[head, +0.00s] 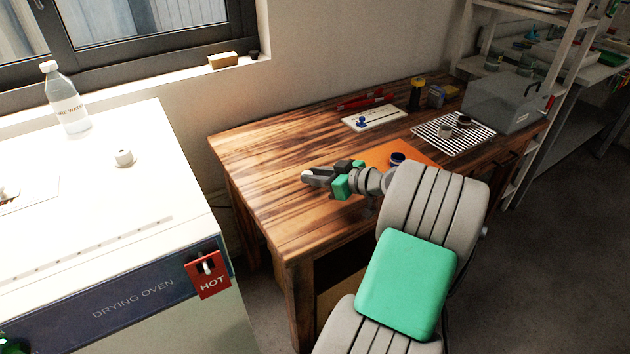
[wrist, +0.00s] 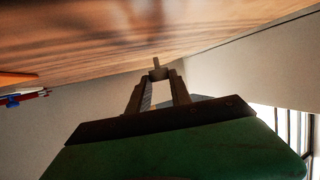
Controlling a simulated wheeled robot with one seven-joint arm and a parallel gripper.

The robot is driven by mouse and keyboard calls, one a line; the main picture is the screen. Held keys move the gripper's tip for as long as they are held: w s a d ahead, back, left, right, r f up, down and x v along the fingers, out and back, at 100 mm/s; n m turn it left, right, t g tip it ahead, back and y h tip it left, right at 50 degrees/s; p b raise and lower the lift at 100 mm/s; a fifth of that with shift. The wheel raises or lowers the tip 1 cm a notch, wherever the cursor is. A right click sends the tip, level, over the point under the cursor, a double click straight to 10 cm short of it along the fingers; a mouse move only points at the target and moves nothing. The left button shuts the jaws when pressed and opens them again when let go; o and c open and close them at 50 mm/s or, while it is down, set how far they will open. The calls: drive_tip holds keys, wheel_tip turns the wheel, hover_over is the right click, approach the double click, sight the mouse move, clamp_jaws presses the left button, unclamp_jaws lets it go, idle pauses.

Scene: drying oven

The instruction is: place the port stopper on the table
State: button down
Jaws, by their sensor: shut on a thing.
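The wooden table (head: 262,165) stands along the wall to the right of the oven. My gripper (head: 310,178) is low over the table's left-middle part. In the wrist view my gripper (wrist: 157,80) is shut on a small grey piece, the port stopper (wrist: 157,70), with a thin stem sticking out past the fingertips. The tabletop fills the top of the wrist view, close to the stopper. I cannot tell whether they touch. In the head view the stopper is too small to make out clearly.
The white drying oven (head: 100,220) has a bottle (head: 66,100) and a small white round fitting (head: 123,158) on top. An orange mat (head: 385,154), a white board (head: 375,118), a striped rack (head: 455,134) and a grey box (head: 500,98) occupy the table's right. Its left is bare.

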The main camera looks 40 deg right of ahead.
drive_tip(key=shift+f, duration=0.6)
drive_tip(key=shift+f, duration=0.1)
drive_tip(key=shift+f, duration=0.15)
drive_tip(key=c, duration=1.2)
unclamp_jaws()
drive_tip(key=shift+o, duration=0.2)
drive_tip(key=shift+r, duration=0.35)
drive_tip(key=p+v, duration=0.1)
drive_tip(key=v, duration=1.1)
drive_tip(key=shift+s, duration=0.1)
